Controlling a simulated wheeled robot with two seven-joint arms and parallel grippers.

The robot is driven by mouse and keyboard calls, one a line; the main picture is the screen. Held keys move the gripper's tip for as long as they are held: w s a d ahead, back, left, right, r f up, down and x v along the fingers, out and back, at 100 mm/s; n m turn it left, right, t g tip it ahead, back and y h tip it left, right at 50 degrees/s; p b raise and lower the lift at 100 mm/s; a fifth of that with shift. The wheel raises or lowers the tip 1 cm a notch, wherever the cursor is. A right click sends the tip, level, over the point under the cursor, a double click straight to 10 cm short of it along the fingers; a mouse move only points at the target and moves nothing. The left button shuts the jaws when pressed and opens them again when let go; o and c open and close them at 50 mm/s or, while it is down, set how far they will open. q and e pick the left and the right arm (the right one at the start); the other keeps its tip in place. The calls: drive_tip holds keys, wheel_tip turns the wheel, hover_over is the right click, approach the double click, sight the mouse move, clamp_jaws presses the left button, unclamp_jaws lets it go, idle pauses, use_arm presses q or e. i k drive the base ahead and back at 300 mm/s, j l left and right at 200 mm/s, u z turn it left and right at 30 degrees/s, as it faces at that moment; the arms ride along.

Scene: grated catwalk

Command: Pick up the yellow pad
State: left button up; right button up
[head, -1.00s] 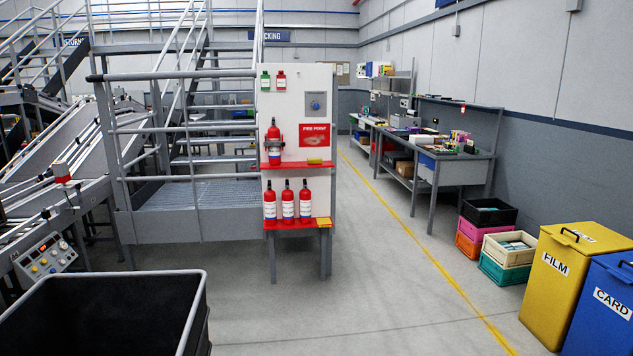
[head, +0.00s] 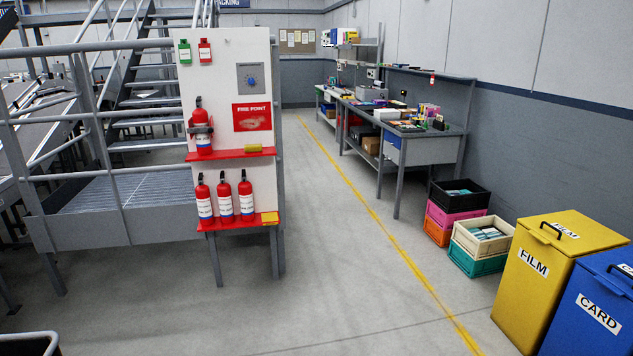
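Two small yellow items show on the red shelves of the white fire point panel, and I cannot tell which is the pad. One yellow item (head: 254,148) lies on the upper red shelf (head: 225,155), right of a fire extinguisher (head: 202,127). A flat yellow item (head: 270,218) is at the right end of the lower red shelf (head: 212,226), beside several extinguishers (head: 225,198). Both are some way off from me. Neither of my grippers is in view.
Grey stairs and railings (head: 75,115) stand left of the panel. A black bin's rim (head: 30,338) shows at the lower left. Stacked crates (head: 482,237), a yellow FILM bin (head: 550,260) and a blue CARD bin (head: 600,310) stand right. The floor ahead is clear.

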sight(248, 148)
drive_tip(key=i+j+u, duration=0.1)
drive_tip(key=i+u, duration=0.15)
drive_tip(key=i, duration=0.8)
drive_tip(key=i+u, duration=0.25)
drive_tip(key=i, duration=0.8)
